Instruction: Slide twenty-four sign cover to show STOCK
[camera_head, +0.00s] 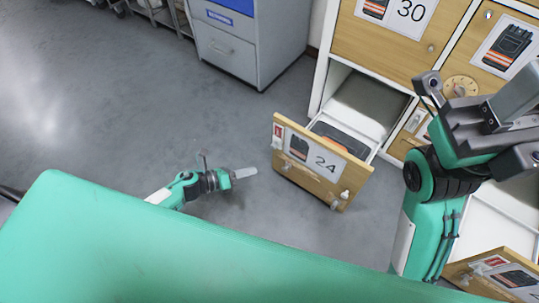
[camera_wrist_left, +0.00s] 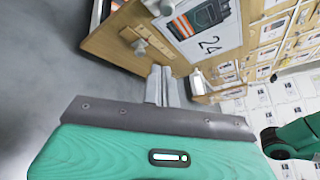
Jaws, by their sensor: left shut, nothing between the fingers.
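The drawer marked 24 (camera_head: 325,162) is pulled out, with a dark item in it. Small knobs or handles sit on the front; I cannot tell which one belongs to the sign cover. The front also fills the top of the left wrist view (camera_wrist_left: 212,45). My left gripper (camera_head: 248,172) is shut and empty, left of the drawer front and apart from it; its fingers show in the wrist view (camera_wrist_left: 162,85). My right gripper (camera_head: 475,118) is by the cabinet.
The cabinet door or drawer marked 30 (camera_head: 385,45) is above. Another opened drawer (camera_head: 495,275) is at the lower right, beyond my right arm. A grey metal cabinet (camera_head: 235,50) stands at the back. The grey floor (camera_head: 110,110) is clear on the left.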

